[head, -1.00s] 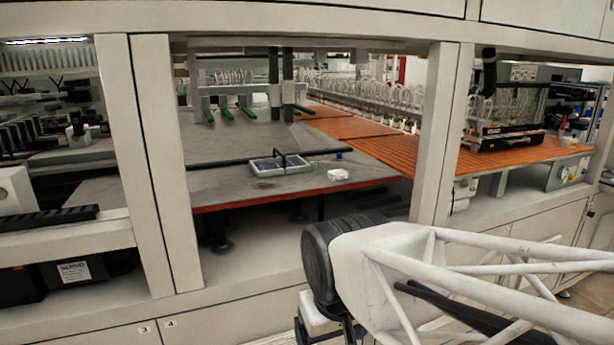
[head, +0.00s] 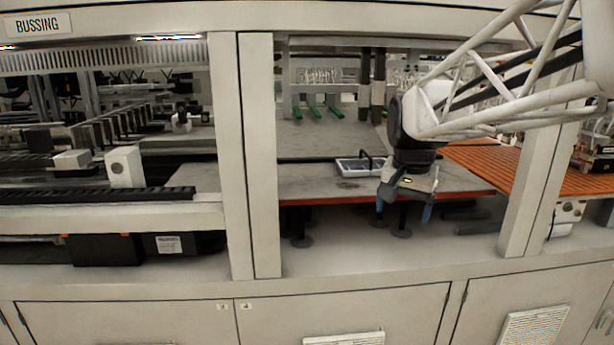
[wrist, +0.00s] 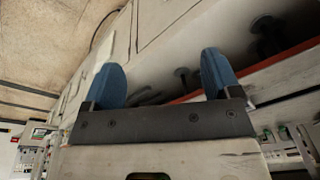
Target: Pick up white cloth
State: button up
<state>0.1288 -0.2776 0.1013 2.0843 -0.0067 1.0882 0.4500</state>
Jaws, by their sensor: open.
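The white cloth does not show now. In the earlier head view a small white crumpled thing lay on the grey table (head: 315,185), right of the framed tray. My arm and gripper now cover that part of the table in the head view. My gripper (head: 404,209) hangs with its blue fingers pointing down, in front of the table's red edge. In the wrist view the two blue fingers of my gripper (wrist: 162,65) are spread apart with nothing between them.
A framed tray (head: 345,168) with a dark handle lies on the table, left of my gripper. Pale uprights (head: 259,160) stand left and right of the opening. An orange slatted surface (head: 535,170) lies to the right. White cabinets run below.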

jog(key=w+d+m, duration=0.3)
jog(key=w+d, duration=0.4)
jog(key=w, duration=0.4)
jog(key=w+d+m+g, duration=0.1)
jog(key=w+d+m, duration=0.3)
jog(key=w+d, duration=0.4)
jog(key=w+d+m, duration=0.3)
jog(key=w+d, duration=0.4)
jog(key=w, duration=0.8)
jog(key=shift+w+d+f+g, duration=0.1)
jog(key=shift+d+f+g, duration=0.05)
jog(key=shift+f+g, duration=0.15)
jog(key=shift+w+d+f+m, duration=0.15)
jog(key=shift+w+d+m, duration=0.15)
jog(key=shift+w+d, duration=0.1)
jog(key=shift+f, duration=1.3)
jog(key=shift+s+f, duration=0.1)
jog(key=shift+f, duration=2.5)
